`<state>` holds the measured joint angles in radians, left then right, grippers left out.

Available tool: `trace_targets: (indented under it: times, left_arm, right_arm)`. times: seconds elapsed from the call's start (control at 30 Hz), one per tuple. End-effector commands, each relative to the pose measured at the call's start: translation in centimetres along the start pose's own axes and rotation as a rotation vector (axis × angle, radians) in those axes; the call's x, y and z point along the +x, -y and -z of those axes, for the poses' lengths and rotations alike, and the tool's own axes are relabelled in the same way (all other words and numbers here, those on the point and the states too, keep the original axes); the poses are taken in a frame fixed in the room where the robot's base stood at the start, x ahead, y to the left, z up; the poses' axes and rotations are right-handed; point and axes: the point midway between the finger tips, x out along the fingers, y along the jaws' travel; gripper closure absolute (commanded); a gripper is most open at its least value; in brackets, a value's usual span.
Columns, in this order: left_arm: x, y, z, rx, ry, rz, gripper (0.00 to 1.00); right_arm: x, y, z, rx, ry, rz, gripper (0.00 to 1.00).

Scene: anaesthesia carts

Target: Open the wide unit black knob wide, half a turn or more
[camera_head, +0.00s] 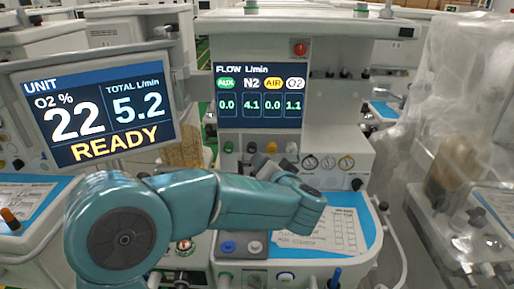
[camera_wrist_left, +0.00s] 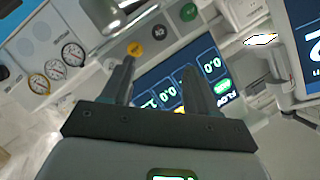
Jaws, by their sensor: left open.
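The wide unit stands ahead with its flow display (camera_head: 258,98) reading AUX, N2, AIR and O2. Under the display is a row of round discs; the black one (camera_head: 252,147) sits between a green and a yellow disc. The black N2 disc also shows in the left wrist view (camera_wrist_left: 160,32), beyond the fingertips. I cannot tell the black knob itself apart there. My left gripper (camera_wrist_left: 158,66) is open, its two fingers apart with no thing held between them. In the head view my teal arm reaches to just below the discs and hides the fingers. My right gripper is not in view.
A tilted monitor (camera_head: 98,108) reading READY stands at the left. Gauges (camera_head: 328,162) sit right of the discs. A work surface with blue edging (camera_head: 369,220) and a printed sheet (camera_head: 318,232) lies below. A plastic-covered cart (camera_head: 455,120) stands at the right.

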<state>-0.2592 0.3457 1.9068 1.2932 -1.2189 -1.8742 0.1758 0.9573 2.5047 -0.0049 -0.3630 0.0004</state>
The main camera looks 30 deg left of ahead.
Motion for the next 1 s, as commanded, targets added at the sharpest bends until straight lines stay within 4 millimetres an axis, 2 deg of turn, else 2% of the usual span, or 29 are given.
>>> trace_targets:
  times: [0.4, 0.6, 0.8, 1.0]
  left_arm:
    - [9.2, -0.1, -0.1, 0.0, 0.002, 0.001, 0.41]
    - [13.0, -0.3, 0.0, 0.002, -0.001, -0.001, 0.41]
    - [15.0, -0.3, 0.1, 0.0, -0.002, -0.002, 0.41]
    - [15.3, -0.3, 0.0, 0.002, -0.003, -0.004, 0.41]
  right_arm:
    - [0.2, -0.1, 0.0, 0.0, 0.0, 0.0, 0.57]
    - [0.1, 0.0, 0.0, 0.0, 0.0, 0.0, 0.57]
    - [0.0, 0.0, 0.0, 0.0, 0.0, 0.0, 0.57]
    - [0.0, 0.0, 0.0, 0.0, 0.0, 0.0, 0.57]
